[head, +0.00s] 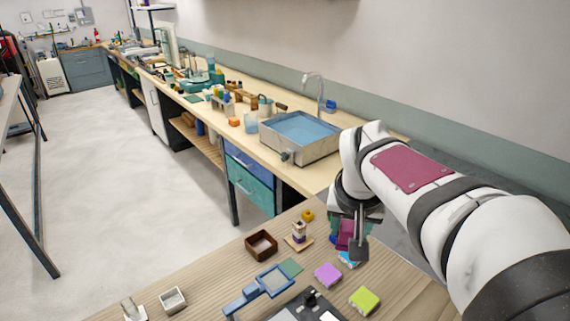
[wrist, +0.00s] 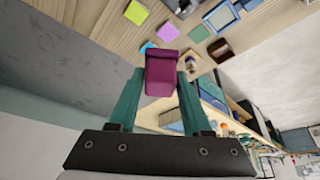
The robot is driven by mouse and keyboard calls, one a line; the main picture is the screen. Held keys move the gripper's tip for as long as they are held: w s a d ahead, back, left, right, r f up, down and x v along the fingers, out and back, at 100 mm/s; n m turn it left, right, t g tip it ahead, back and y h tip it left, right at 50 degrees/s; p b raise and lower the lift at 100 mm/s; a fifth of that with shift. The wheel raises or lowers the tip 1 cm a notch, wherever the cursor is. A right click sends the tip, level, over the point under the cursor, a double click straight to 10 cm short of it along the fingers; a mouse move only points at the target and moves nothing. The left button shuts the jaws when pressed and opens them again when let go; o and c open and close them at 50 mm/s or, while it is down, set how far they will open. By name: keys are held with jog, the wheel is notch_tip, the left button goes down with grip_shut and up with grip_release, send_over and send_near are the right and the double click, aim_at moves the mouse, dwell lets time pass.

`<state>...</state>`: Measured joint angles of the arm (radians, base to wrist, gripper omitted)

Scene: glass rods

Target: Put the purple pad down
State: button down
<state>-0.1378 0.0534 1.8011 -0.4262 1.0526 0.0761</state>
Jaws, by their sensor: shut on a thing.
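My gripper (head: 350,238) is shut on a dark purple pad (head: 344,236) and holds it above the wooden table. In the wrist view the pad (wrist: 160,76) sits between the two green fingers of my gripper (wrist: 158,98), its far end reaching past their tips. A lighter, lilac pad (head: 327,274) lies on the table, with a lime pad (head: 364,300) to its right. A cyan piece (head: 347,259) lies just below my gripper in the picture and is partly hidden by it. Whether the held pad touches anything beneath is hard to tell.
A wooden stand (head: 298,237), a brown open box (head: 261,245), a yellow piece (head: 307,215) and a flat green square (head: 290,267) lie left of my gripper. A blue-framed tool (head: 262,286) and a small white box (head: 172,299) are farther left. A sink (head: 300,135) is on the back bench.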

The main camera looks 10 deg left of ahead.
jog(key=w+a+f+n, duration=0.1)
jog(key=w+a+f, duration=0.4)
jog(key=a+f, duration=0.5)
jog(key=w+a+f+n, duration=0.1)
jog(key=w+a+f, duration=0.6)
jog(key=a, duration=0.5)
jog(key=shift+y, duration=0.3)
jog(key=f, duration=0.4)
jog(key=s+f, duration=0.1)
jog(key=f, duration=0.3)
jog(key=a+f, duration=0.1)
jog(key=f, duration=0.3)
jog(key=shift+s, duration=0.15)
jog(key=shift+c, duration=1.7)
grip_release()
jog(key=shift+f, duration=0.1)
